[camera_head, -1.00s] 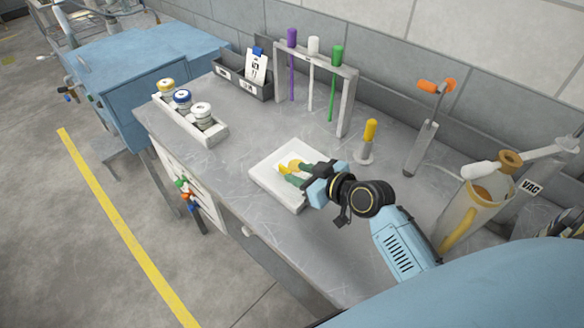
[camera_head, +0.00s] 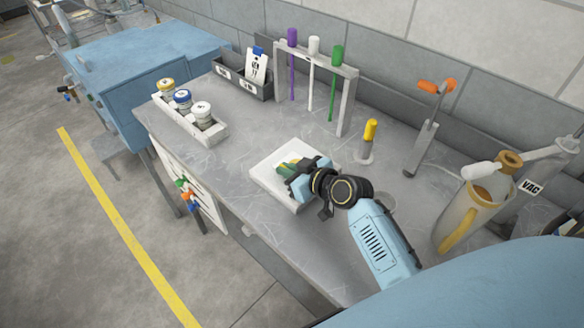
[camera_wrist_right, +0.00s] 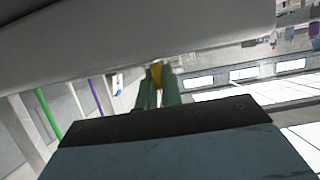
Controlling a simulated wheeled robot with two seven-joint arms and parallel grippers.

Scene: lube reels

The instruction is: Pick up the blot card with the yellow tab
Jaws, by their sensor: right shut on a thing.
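My right gripper (camera_head: 289,169) is over the white tray (camera_head: 262,176) on the bench, with its green fingers low over the tray's inside. In the right wrist view its fingers (camera_wrist_right: 157,84) are shut on a yellow piece, the yellow tab (camera_wrist_right: 157,73) of the blot card. In the head view the fingers hide most of the card, and I cannot tell whether it is clear of the tray. My left gripper is not in view.
A rack (camera_head: 345,100) with purple, white and green-capped sticks stands behind. A dark bin (camera_head: 232,82) holds a white card with a blue tab (camera_head: 257,52). A tray of jars (camera_head: 216,139) is at left. A yellow-handled tool (camera_head: 369,134) and a jug (camera_head: 470,215) stand at right.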

